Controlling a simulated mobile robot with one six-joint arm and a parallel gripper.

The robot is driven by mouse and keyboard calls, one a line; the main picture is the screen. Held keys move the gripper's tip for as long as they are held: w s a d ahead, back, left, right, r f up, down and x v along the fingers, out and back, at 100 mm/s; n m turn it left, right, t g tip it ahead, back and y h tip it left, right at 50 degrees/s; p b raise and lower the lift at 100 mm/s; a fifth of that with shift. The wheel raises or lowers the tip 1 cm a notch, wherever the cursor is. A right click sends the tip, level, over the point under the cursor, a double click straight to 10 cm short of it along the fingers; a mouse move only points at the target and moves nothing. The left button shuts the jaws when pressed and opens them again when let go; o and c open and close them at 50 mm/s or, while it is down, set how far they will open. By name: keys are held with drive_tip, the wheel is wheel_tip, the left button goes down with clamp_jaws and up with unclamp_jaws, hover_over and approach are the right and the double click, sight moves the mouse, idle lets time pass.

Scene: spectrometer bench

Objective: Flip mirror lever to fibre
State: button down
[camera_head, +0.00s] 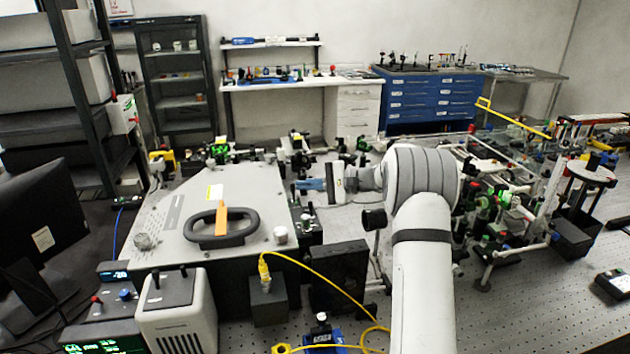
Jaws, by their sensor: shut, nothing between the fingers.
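My gripper (299,184) reaches in from the right and points left, its blue fingers shut with nothing between them. It is near the right edge of the large grey spectrometer housing (185,200). Small black optic mounts (308,222) stand along that edge, just below the fingers in the picture. I cannot make out which small part is the flip mirror lever, or its position. A yellow fibre (318,274) runs from a yellow connector on a black block (268,303) toward the lower right. An orange piece (221,218) crosses the black handle on the housing's top.
Crowded optics and posts (505,205) stand on the perforated bench right of my arm. A dark box (340,275) stands below the gripper in the picture. A monitor (40,230) is at the left, and a white-fronted unit (178,312) is at the front.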

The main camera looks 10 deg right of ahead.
drive_tip(key=shift+s+a, duration=0.2)
drive_tip(key=shift+f+b, duration=0.1)
drive_tip(key=shift+b, duration=0.35)
